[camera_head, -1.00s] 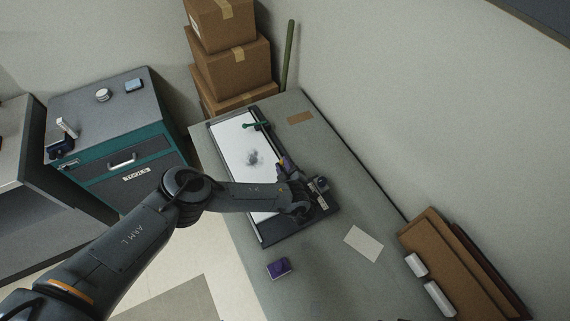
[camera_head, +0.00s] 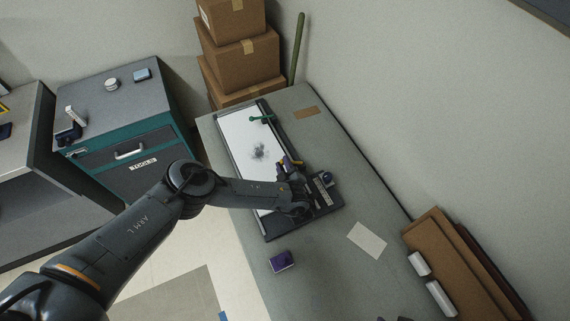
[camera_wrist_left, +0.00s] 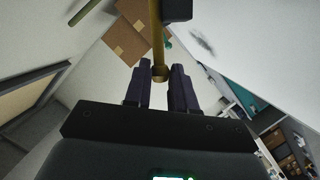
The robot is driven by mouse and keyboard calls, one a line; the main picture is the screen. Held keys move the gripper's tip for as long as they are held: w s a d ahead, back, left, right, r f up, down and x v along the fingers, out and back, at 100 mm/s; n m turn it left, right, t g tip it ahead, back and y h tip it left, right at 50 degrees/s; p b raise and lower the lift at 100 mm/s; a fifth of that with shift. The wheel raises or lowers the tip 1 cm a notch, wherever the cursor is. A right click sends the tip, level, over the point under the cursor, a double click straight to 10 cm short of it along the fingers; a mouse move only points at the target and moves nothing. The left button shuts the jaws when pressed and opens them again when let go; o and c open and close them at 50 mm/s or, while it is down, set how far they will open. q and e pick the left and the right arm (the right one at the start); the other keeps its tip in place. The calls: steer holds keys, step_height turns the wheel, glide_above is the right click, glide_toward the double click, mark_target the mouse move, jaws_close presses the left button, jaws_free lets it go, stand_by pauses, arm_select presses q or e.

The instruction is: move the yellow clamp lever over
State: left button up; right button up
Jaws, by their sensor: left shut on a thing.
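The yellow clamp lever (camera_wrist_left: 156,38) runs down from the top of the left wrist view. Its round knob (camera_wrist_left: 160,74) lies between the two dark fingers of my left gripper (camera_wrist_left: 161,86), which is shut on it. In the head view my left gripper (camera_head: 289,166) is over the near right part of the dark-framed board (camera_head: 266,232), and only a little yellow of the lever shows beside it. The lever's pivot is hard to make out behind my arm. My right gripper is not clearly seen.
A green clamp (camera_head: 262,119) sits at the board's far end. A purple block (camera_head: 282,261) and a white card (camera_head: 367,240) lie on the grey table (camera_head: 325,265). Stacked cartons (camera_head: 246,62) stand behind. Brown panels (camera_head: 455,265) are at the right.

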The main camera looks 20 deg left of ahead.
arm_select(q)
steer(key=shift+f, duration=0.1)
steer(key=shift+s+a+f+b, duration=0.25)
steer(key=shift+s+f+b, duration=0.1)
steer(key=shift+f, duration=0.3)
steer(key=shift+s+a+f+b, duration=0.25)
steer(key=shift+f+b, duration=0.05)
steer(key=shift+f, duration=0.4)
steer(key=shift+s+a+f+b, duration=0.15)
steer(key=shift+f+b, duration=0.25)
steer(key=shift+f, duration=0.1)
steer(key=o, duration=0.9)
